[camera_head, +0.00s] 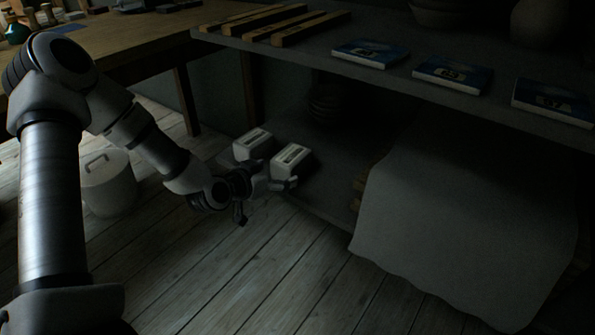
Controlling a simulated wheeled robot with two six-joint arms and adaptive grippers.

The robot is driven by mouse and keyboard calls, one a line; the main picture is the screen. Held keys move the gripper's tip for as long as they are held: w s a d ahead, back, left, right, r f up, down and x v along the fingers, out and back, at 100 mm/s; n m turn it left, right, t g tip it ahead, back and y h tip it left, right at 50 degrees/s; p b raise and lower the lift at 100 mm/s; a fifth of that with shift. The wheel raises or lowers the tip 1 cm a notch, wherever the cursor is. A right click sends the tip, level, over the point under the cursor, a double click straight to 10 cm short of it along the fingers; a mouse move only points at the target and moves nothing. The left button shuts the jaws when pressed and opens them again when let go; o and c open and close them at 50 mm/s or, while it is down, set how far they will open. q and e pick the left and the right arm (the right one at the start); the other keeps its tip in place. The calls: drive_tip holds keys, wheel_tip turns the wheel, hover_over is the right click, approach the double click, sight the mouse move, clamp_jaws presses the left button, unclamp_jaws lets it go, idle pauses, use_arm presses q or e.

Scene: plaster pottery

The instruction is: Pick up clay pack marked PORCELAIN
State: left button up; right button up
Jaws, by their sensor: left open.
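Two pale block-shaped packs sit side by side on the dim lower shelf, a left pack (252,143) and a right pack (291,157). Each has a label strip on top, but the lettering is too small and dark to read, so I cannot tell which is marked PORCELAIN. My left gripper (277,185) is low in front of the packs, close to the front of the right one. It is open. I cannot tell whether its fingers touch a pack. My right gripper is not in view.
Several flat blue packs (370,53) and wooden bars (290,26) lie on the upper shelf (300,55), above the pale packs. A pale cloth (455,215) hangs at the right. A lidded bucket (108,183) stands on the floor at left. The front floor is clear.

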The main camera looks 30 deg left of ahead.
sight(290, 155)
use_arm(q)
drive_tip(key=w, duration=0.1)
drive_tip(key=w+a+r+t+b, duration=0.1)
drive_tip(key=shift+w+a+r+b, duration=0.1)
drive_tip(key=shift+w+r+b, duration=0.05)
drive_tip(key=shift+w+b, duration=0.15)
drive_tip(key=b+x, duration=0.1)
drive_tip(key=x, duration=0.1)
drive_tip(key=b+x, duration=0.3)
drive_tip(key=b, duration=0.1)
drive_tip(key=shift+w+a+f, duration=0.1)
drive_tip(key=shift+w+f, duration=0.2)
drive_tip(key=shift+w, duration=0.05)
drive_tip(key=shift+w+r, duration=0.15)
drive_tip(key=shift+r, duration=0.1)
drive_tip(key=shift+c, duration=0.4)
drive_tip(key=c, duration=1.7)
drive_tip(key=shift+c, duration=0.2)
